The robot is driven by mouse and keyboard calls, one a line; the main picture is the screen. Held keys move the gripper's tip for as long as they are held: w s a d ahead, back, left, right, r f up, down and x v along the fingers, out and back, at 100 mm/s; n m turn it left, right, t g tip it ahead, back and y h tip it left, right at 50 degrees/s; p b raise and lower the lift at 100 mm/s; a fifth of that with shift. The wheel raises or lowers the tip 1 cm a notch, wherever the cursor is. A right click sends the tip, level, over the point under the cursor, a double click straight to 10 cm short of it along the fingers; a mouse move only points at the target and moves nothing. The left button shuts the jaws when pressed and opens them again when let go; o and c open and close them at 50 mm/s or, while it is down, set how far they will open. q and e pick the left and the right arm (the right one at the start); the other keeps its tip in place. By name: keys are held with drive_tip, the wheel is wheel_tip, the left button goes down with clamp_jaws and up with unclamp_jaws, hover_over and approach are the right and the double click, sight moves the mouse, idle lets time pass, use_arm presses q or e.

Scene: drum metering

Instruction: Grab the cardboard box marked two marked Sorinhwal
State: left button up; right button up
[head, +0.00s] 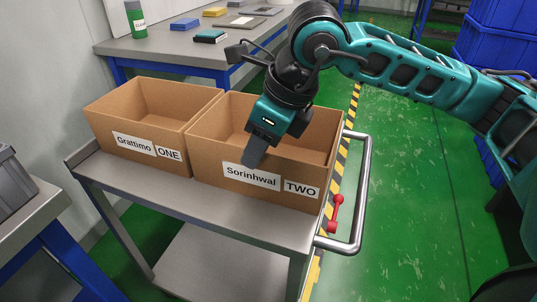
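The cardboard box marked "Sorinhwal TWO" (215,158) stands open-topped and empty as far as I see, on the right part of a grey cart. Its labels are on the front wall. My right gripper (256,153) comes down from above at the middle of that front wall. A dark finger overlaps the rim and ends just above the "Sorinhwal" label. Only one finger shows clearly, so I cannot tell whether the wall is between the fingers or whether they touch it. My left gripper is out of view.
A second open box marked "Grattimo ONE" (105,122) stands close on the left. The cart top (190,200) is bare in front, with a handle (364,195) on its right. A table (150,48) with small items stands behind. Green floor (420,190) is clear at right.

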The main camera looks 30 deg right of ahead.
drive_tip(key=x, duration=0.3)
drive_tip(key=b+x, duration=0.1)
drive_tip(key=x, duration=0.1)
drive_tip(key=shift+w, duration=0.35)
drive_tip(key=shift+c, duration=0.2)
clamp_jaws()
